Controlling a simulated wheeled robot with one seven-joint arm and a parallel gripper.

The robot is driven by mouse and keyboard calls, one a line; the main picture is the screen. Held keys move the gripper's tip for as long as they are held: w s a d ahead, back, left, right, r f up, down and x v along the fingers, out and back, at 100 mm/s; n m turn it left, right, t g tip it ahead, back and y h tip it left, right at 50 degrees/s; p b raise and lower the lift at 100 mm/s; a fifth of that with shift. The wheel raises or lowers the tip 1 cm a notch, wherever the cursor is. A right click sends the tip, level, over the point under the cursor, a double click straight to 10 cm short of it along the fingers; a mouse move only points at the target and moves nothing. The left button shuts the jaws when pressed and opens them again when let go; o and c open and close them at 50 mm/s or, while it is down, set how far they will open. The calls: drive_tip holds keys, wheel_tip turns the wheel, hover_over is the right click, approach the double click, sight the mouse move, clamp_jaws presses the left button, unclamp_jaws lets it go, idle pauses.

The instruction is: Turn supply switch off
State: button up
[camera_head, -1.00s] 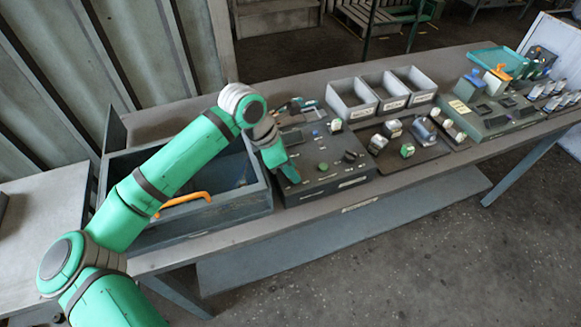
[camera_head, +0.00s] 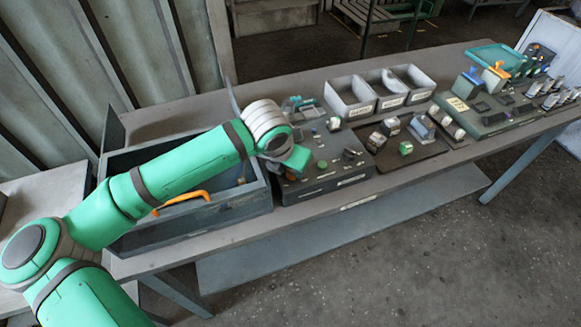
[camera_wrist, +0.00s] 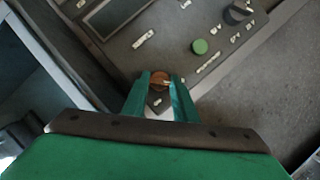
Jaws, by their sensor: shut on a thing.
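The control panel box (camera_head: 335,178) stands on the bench in the head view, and my arm's end covers its left part. In the wrist view the panel (camera_wrist: 150,45) fills the upper middle. My gripper (camera_wrist: 160,88) is at the panel's near corner, its two green fingers closed on a small brown-orange round part, which I take as the supply switch (camera_wrist: 160,77). The fingers hide its sides, and its label and setting cannot be read. In the head view the fingertips are hidden behind my wrist.
A green button (camera_wrist: 200,46) and a black knob (camera_wrist: 239,12) lie to the right on the panel, with a dark display (camera_wrist: 112,14) upper left. An open grey box with an orange handle (camera_head: 180,202) stands left of the panel. Grey bins (camera_head: 352,112) stand behind.

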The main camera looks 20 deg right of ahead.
drive_tip(key=shift+n, duration=0.4)
drive_tip(key=o, duration=1)
drive_tip(key=shift+o, duration=0.2)
drive_tip(key=v, duration=1)
drive_tip(key=shift+s+r, duration=0.2)
drive_tip(key=shift+r, duration=0.2)
